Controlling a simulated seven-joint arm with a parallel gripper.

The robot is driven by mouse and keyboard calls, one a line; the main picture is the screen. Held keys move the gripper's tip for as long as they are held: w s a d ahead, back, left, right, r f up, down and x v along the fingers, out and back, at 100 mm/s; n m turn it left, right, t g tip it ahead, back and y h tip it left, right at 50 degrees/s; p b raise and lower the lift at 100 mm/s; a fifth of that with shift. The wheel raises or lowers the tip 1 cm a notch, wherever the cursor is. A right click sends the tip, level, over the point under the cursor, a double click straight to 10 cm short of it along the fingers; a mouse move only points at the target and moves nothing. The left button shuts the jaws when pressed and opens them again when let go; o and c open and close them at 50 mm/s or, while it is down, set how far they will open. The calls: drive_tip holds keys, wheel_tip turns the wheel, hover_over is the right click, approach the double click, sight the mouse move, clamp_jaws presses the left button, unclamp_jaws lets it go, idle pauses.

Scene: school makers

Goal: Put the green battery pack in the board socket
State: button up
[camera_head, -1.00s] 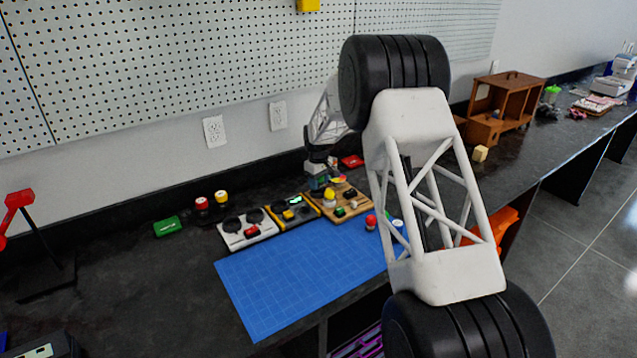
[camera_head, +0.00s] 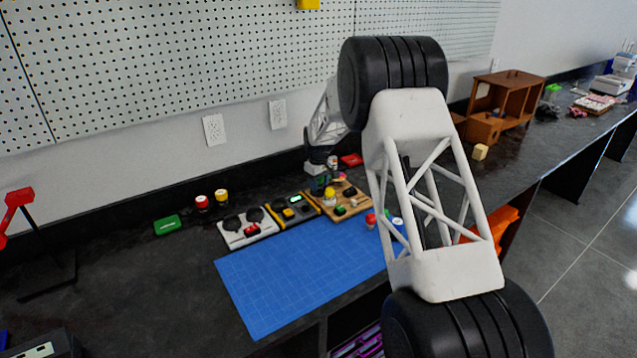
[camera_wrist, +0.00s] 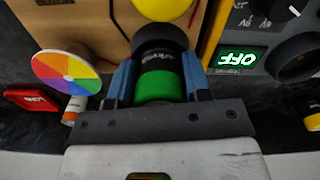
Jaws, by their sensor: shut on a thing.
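My gripper (camera_wrist: 160,84) is shut on a short cylinder with a green band and a black part bearing pale lettering, which I take to be the green battery pack (camera_wrist: 159,87). The blue fingers sit on either side of it. In the head view the gripper end is small and dark, near the back of a wooden board (camera_head: 353,206). That board also shows in the wrist view (camera_wrist: 75,18), beyond the black part. A yellow dome (camera_wrist: 163,7) is at the top edge there. I cannot tell whether the pack touches the board, and no empty socket is clearly visible.
A yellow-edged panel (camera_wrist: 212,30) with an OFF display is close to the right of the fingers. A colour-wheel disc (camera_wrist: 66,72) and red box (camera_wrist: 32,101) are left. A green flat box (camera_head: 167,225) and blue mat (camera_head: 290,280) lie on the bench.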

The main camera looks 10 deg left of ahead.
drive_tip(key=o, duration=0.7)
drive_tip(key=shift+o, duration=0.2)
drive_tip(key=shift+r, duration=5.45)
